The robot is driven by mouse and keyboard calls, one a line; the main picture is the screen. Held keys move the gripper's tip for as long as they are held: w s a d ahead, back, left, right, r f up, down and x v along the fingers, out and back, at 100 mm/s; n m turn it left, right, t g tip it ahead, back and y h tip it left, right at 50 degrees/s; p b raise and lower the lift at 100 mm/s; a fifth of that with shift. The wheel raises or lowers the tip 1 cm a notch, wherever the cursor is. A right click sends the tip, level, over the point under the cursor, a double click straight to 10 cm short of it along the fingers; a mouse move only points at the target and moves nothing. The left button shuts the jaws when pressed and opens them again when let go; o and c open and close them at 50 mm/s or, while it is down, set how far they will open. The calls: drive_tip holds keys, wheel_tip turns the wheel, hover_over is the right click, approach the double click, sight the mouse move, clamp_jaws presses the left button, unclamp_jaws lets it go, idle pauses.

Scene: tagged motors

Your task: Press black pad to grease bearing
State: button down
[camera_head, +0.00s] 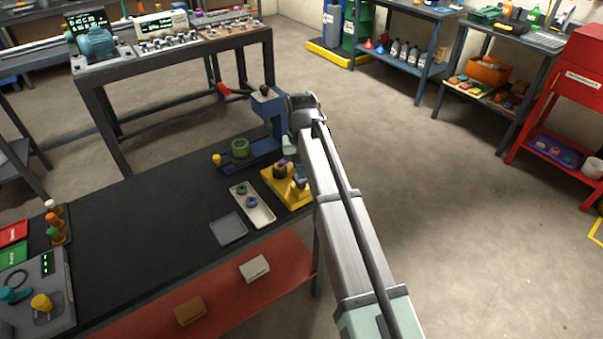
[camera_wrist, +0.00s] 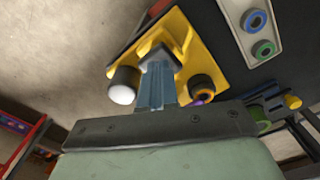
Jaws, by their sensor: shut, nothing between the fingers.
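A yellow greasing fixture (camera_head: 284,192) stands near the bench's right edge; it also shows in the wrist view (camera_wrist: 197,52). My gripper (camera_wrist: 157,74) is shut and empty, its fingers pointing at the fixture. A dark square pad (camera_wrist: 158,54) lies at the fingertips, between yellow parts; I cannot tell whether they touch it. Beside the fingers, a dark ring that looks like the bearing (camera_wrist: 201,87) sits in an orange holder, with purple beneath. A black cylinder with a white end (camera_wrist: 123,84) is on the other side. In the head view my arm partly hides the fixture, and the fingertips are unclear.
A pale tray (camera_head: 265,217) with two coloured rings lies left of the fixture. A grey tray (camera_head: 229,229) is nearer. The bench's left middle (camera_head: 140,235) is bare.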

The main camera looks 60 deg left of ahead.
drive_tip(key=shift+f, duration=0.25)
drive_tip(key=shift+r, duration=1.85)
wheel_tip(320, 180, up, 6)
idle(0.6)
